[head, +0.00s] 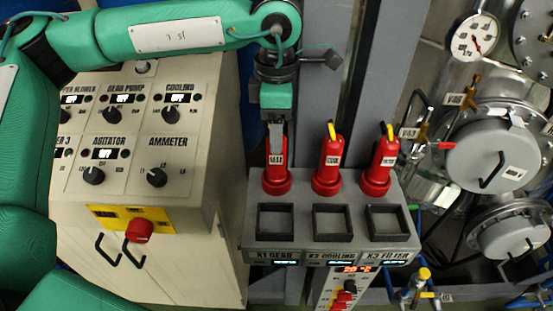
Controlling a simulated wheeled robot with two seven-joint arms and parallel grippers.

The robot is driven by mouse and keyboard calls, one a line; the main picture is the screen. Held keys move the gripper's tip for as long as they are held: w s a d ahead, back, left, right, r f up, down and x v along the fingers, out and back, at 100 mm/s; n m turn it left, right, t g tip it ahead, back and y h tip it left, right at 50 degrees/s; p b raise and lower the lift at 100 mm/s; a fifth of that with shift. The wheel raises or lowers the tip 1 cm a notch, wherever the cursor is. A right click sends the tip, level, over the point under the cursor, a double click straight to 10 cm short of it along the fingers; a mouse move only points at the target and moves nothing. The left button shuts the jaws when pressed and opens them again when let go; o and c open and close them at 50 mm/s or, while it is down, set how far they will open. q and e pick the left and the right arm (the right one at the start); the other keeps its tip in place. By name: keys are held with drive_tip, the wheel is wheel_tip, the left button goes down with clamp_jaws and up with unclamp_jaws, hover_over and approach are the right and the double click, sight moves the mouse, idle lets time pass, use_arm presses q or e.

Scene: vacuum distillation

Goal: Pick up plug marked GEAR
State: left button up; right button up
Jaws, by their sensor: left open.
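Three red plugs stand upright in a row at the back of a grey socket box (257,241). The left plug, labelled GEAR (275,172), is below my left gripper (276,128). The gripper points down and is open, with its fingers at the top of this plug, hiding its upper end. I cannot tell whether the fingers touch it. The middle plug (328,165) and the right plug, labelled FILTER (380,165), show yellow tips. My right gripper is not in view.
Three square black-framed sockets, marked X1 GEAR (275,236), X2 COOLING and X3 FILTER, lie in front of the plugs. A control cabinet (185,220) with knobs and a red button (139,231) stands at left. Steel vessels, a gauge (474,38) and valves crowd the right.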

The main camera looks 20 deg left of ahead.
sight(276, 163)
use_arm(q)
drive_tip(key=f, duration=0.1)
drive_tip(key=f+p, duration=0.1)
drive_tip(key=f, duration=0.1)
drive_tip(key=shift+s+a+f+p, duration=0.1)
drive_tip(key=shift+s+p, duration=0.1)
drive_tip(key=shift+p, duration=0.1)
drive_tip(key=shift+w+f, duration=0.1)
drive_tip(key=shift+f, duration=0.3)
drive_tip(key=shift+c, duration=0.4)
clamp_jaws()
